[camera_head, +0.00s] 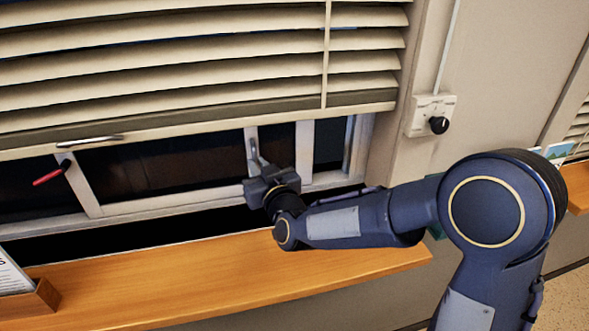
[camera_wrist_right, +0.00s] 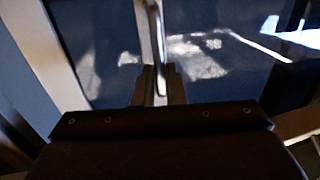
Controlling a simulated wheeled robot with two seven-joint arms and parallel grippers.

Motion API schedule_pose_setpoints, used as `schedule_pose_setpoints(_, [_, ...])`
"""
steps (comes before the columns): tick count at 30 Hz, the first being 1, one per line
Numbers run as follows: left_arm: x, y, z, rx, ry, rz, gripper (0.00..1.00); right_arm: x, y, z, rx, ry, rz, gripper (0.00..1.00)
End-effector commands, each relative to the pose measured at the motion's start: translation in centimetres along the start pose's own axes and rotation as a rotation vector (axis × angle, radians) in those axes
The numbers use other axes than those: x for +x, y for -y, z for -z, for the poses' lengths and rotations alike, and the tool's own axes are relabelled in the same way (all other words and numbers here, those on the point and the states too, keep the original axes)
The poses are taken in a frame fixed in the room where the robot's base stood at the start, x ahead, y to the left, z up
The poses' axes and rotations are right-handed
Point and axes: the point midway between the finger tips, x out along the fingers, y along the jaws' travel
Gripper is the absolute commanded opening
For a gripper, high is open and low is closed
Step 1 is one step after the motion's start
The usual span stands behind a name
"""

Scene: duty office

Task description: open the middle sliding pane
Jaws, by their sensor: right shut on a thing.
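The window has white-framed sliding panes below a lowered blind. The middle sliding pane (camera_head: 165,168) has dark glass, and its right upright lies beside my right gripper. My right gripper (camera_head: 257,166) is shut on a slim metal pull handle (camera_head: 254,147) at that upright. In the right wrist view the handle (camera_wrist_right: 154,30) runs upright between the fingers (camera_wrist_right: 158,85), with dark glass behind it. The arm and gripper hide the lower part of the handle. My left gripper is not in view.
The slatted blind (camera_head: 180,60) hangs close above the gripper. A wooden sill (camera_head: 190,275) runs below the window. A red-handled latch (camera_head: 50,175) sticks out at the left upright. A white wall box with a black knob (camera_head: 432,116) is at the right.

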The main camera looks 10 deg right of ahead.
Motion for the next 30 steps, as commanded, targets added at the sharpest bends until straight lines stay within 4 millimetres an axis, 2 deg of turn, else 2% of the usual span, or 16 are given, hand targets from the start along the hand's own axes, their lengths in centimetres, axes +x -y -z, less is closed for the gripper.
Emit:
schedule_pose_setpoints(1, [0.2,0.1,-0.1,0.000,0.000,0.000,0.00,0.3,2.4,-0.2,-0.002,0.001,0.016,0.00])
schedule_pose_setpoints(6, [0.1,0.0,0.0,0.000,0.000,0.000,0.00,1.3,7.6,-0.1,-0.003,0.002,0.013,0.00])
schedule_pose_setpoints(12, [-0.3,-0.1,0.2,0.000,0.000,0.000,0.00,2.3,12.4,0.0,-0.002,0.003,0.010,0.00])
schedule_pose_setpoints(15, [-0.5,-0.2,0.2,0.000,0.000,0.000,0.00,2.6,14.0,0.0,-0.002,0.003,0.009,0.00])
schedule_pose_setpoints(21, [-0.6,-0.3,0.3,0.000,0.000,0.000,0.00,3.1,15.9,-0.1,-0.002,0.002,0.005,0.00])
schedule_pose_setpoints(30, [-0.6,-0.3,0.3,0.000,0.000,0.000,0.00,3.2,16.2,-0.1,-0.001,0.001,0.003,0.00])
